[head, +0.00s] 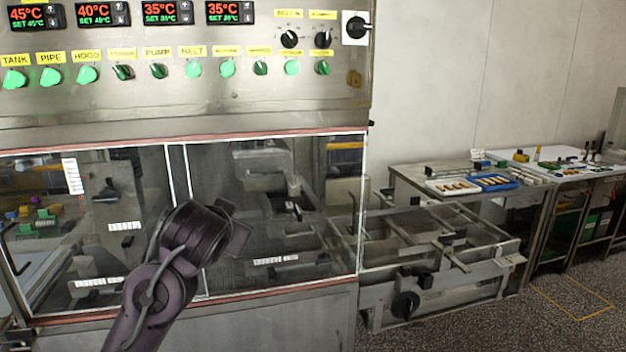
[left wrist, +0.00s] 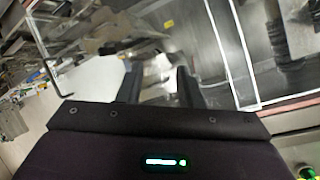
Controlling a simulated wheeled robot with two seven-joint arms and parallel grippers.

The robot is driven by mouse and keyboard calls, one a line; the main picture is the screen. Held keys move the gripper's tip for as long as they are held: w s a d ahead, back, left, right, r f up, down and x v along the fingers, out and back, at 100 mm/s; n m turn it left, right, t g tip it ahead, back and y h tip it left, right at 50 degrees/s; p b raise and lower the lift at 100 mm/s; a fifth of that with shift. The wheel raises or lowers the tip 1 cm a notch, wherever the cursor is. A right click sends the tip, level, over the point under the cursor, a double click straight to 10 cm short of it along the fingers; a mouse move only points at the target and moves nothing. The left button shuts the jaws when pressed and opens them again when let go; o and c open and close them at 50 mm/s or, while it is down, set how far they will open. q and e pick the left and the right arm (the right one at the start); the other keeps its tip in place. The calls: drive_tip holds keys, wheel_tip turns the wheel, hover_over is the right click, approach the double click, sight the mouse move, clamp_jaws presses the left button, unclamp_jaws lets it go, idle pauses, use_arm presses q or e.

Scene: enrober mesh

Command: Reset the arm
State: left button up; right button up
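My left arm rises from the bottom of the head view in front of the machine's clear hood. Its wrist end (head: 205,228) points to the right, and its fingers cannot be made out there. In the left wrist view my left gripper (left wrist: 158,85) shows two dark fingers standing apart, with nothing seen between them. The enrober machine (head: 180,105) has a steel control panel above a clear hood (head: 330,215) with white-edged windows. My right gripper is in neither view.
A steel conveyor frame (head: 395,298) stands right of the hood. Behind it a table (head: 405,178) carries a white tray (head: 436,188) and a blue tray (head: 512,184) with small pieces. Knobs and green switches line the panel. Speckled floor is open at the lower right.

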use_arm(q)
drive_tip(key=s+f+g+h, duration=0.1)
drive_tip(key=s+f+g, duration=0.1)
drive_tip(key=s+f, duration=0.45)
drive_tip(key=s+f+g, duration=0.2)
drive_tip(key=s+f, duration=0.1)
drive_tip(key=f, duration=0.6)
drive_tip(key=s+f+g+h, duration=0.1)
drive_tip(key=s+f, duration=0.4)
drive_tip(key=f, duration=0.3)
drive_tip(key=s+a+f+n+g, duration=0.1)
drive_tip(key=s+f+g, duration=0.1)
drive_tip(key=s+f, duration=0.5)
drive_tip(key=s+a+f+n+g, duration=0.1)
drive_tip(key=s+a+f+g, duration=0.15)
drive_tip(key=s, duration=0.75)
wheel_tip(320, 180, down, 28)
drive_tip(key=s+g, duration=0.1)
drive_tip(key=s+a+f+g, duration=0.1)
drive_tip(key=s+a+f, duration=0.2)
drive_tip(key=s+f, duration=1.7)
drive_tip(key=shift+s+f+g, duration=0.25)
drive_tip(key=shift+g, duration=0.1)
